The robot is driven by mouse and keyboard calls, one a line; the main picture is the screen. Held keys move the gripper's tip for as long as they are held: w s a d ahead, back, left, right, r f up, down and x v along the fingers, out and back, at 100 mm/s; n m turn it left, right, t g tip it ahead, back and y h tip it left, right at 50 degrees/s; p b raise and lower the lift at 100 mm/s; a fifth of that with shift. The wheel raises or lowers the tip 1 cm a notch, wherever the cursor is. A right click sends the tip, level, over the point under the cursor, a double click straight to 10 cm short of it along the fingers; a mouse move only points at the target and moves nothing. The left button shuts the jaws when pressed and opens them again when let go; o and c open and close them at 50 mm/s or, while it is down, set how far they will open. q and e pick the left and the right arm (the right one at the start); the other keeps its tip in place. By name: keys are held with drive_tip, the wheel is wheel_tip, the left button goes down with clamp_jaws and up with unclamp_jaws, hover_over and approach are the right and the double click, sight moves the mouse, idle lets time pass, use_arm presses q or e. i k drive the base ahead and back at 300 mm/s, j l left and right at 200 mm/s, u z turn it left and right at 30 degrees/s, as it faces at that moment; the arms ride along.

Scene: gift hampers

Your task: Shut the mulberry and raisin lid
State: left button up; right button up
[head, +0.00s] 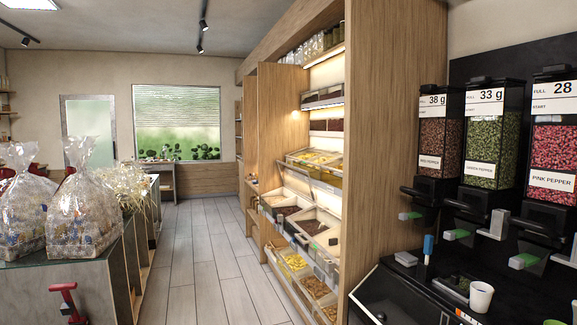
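Shelving on the right side of the aisle holds rows of dried-food bins. The middle row has bins with dark brown contents (287,211) and reddish-brown contents (312,226), with pale frames and clear fronts. Their labels are too small to read, so I cannot tell which bin is mulberry and raisin. I cannot tell which lids are open or shut. The near end of the row is partly hidden by the wooden end panel (372,150). Neither of my grippers is in view.
A plank-floored aisle (200,255) runs clear toward the window. Wrapped hampers (85,215) stand on the left counter (40,268), with a red handled object (67,300) in front. Pepper dispensers (437,145) and a white cup (481,297) are on the right.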

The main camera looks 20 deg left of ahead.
sight(313, 194)
drive_tip(key=i+j+u, duration=0.25)
drive_tip(key=i, duration=0.15)
drive_tip(key=i+j+u, duration=0.25)
drive_tip(key=i, duration=0.15)
drive_tip(key=i+u, duration=0.5)
drive_tip(key=i, duration=4.1)
